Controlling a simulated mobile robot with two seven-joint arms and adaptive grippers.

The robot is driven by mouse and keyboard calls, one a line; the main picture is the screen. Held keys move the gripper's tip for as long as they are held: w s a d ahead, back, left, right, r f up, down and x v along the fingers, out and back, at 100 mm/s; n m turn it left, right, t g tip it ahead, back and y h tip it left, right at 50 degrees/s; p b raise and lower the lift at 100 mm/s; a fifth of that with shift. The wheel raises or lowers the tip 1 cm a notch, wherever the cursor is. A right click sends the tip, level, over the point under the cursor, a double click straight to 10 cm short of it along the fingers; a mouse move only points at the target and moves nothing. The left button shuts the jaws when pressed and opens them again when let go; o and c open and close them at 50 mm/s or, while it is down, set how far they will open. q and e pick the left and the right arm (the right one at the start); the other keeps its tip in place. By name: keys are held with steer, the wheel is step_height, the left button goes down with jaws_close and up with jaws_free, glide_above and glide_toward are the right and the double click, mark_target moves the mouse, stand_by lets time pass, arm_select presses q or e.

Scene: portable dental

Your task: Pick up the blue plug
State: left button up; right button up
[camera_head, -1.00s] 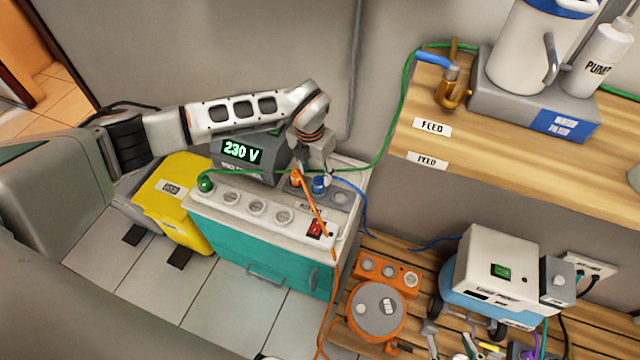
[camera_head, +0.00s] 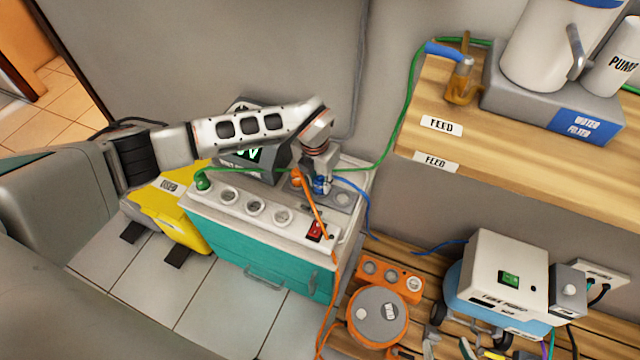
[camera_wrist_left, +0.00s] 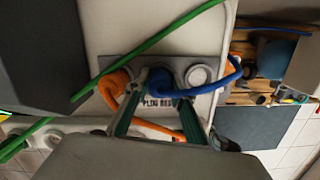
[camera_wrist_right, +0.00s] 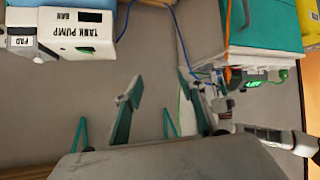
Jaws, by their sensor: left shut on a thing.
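The blue plug (camera_head: 321,185) with its blue cord stands on the grey plate on top of the teal cabinet (camera_head: 262,262), next to the orange plug (camera_head: 296,178). My left gripper (camera_head: 318,178) comes down over the blue plug and is shut on it. In the left wrist view the blue plug (camera_wrist_left: 184,78) sits between my left fingers (camera_wrist_left: 160,108), with its cord looping to the right and the orange plug (camera_wrist_left: 113,84) close on the left. My right gripper (camera_wrist_right: 165,105) shows in the right wrist view, open and empty.
A white power strip (camera_head: 255,208) with a green plug (camera_head: 203,181) and red switch lies along the cabinet front. A voltage box (camera_head: 250,155) stands behind. A green cable (camera_wrist_left: 150,42) crosses near my left gripper. An orange cable reel (camera_head: 376,315) and a pump unit (camera_head: 505,270) sit at right.

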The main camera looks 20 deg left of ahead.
mark_target(320, 177)
arm_select(q)
steer(key=shift+r, duration=0.35)
steer(key=r+p, duration=0.1)
steer(key=r, duration=0.1)
steer(key=r+p, duration=0.1)
steer(key=r, duration=0.2)
steer(key=shift+w+r, duration=0.2)
steer(key=shift+r, duration=0.05)
step_height(320, 177, up, 14)
steer(key=p, duration=0.3)
steer(key=shift+s+p, duration=0.25)
steer(key=shift+p, duration=0.15)
arm_select(e)
steer(key=d, duration=0.1)
steer(key=s+d+h, duration=0.1)
steer(key=d, duration=0.1)
steer(key=shift+f, duration=0.1)
